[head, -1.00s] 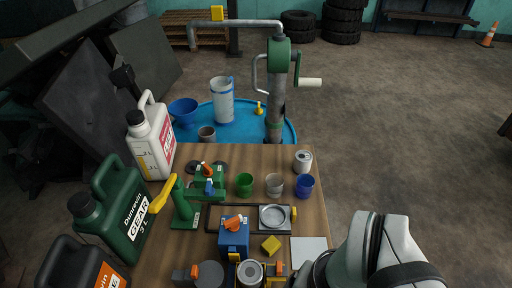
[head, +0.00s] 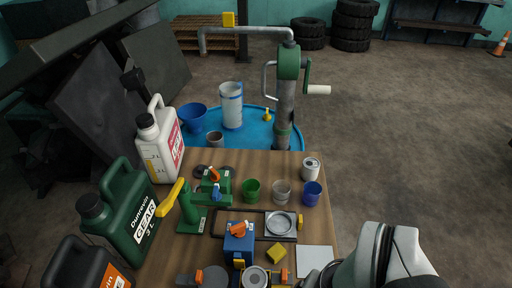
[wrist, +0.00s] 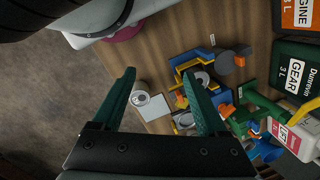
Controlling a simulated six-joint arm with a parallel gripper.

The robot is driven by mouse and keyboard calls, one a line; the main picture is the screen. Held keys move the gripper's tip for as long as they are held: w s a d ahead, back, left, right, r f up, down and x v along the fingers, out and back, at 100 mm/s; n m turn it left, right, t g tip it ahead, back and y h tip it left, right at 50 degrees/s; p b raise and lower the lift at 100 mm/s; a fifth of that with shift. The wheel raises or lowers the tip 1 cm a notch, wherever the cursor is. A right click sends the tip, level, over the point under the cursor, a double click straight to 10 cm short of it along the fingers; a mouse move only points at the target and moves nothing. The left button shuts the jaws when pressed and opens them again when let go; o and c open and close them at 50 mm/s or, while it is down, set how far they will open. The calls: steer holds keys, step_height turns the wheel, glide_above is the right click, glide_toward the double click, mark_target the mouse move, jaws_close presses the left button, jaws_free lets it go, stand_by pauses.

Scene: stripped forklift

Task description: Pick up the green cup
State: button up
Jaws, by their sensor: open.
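The green cup (head: 251,190) stands upright on the wooden table (head: 262,164) in the head view, left of a grey cup (head: 281,192) and a blue cup (head: 312,194). I cannot make out the green cup in the wrist view. My gripper (wrist: 156,74) shows in the wrist view with its two green fingers spread apart and nothing between them. It is above the table's near part, apart from the cup. In the head view only my white arm shows at the lower right; the fingers are hidden.
A white can (head: 311,169) stands behind the blue cup. A round dish (head: 281,222) in a frame, a yellow block (head: 277,252) and a blue device (head: 239,243) lie in front. A green jack (head: 191,207) and jugs (head: 130,213) crowd the left. A pump (head: 288,92) rises behind.

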steer(key=o, duration=0.4)
steer(key=m+t+h, duration=0.2)
steer(key=m+t, duration=0.3)
steer(key=m, duration=2.5)
glide_above(251, 189)
steer(key=s, duration=0.7)
step_height(251, 189, down, 6)
steer(key=x, duration=0.5)
steer(key=s+x, duration=0.1)
steer(key=x, duration=0.8)
steer(key=shift+f, duration=0.6)
